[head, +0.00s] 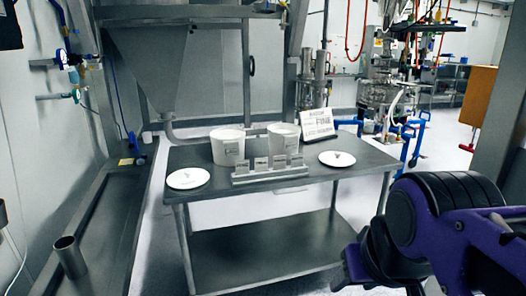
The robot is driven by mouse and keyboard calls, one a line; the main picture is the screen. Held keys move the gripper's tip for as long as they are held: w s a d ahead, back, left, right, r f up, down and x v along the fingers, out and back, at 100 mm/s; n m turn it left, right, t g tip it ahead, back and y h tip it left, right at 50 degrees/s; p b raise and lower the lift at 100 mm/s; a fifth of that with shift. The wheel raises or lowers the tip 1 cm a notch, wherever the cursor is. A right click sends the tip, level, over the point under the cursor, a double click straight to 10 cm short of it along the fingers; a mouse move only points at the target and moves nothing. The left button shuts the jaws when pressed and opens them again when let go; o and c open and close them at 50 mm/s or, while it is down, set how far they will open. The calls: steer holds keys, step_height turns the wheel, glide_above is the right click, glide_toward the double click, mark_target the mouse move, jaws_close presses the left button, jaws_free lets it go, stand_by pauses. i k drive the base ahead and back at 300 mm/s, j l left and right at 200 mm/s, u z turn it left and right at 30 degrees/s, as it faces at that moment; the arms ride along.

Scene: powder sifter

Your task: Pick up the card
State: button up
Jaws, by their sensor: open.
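A larger white sign card (317,123) with dark lettering, including "FINE", stands tilted at the back right. My gripper (346,272) is at the lower right, in front of and below the tabletop, apart from all the cards. It is open and partly hidden by my purple arm.
Two white tubs (228,150) (284,140) stand behind the holder. White plates, each with a small pile, lie at left (187,179) and right (337,159). A steel hopper (165,70) is behind the table. A metal cup (70,257) stands on the left bench (100,215).

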mark_target(242, 167)
steer(key=i+j+u, duration=0.1)
steer(key=i+u, duration=0.15)
steer(key=i, duration=0.65)
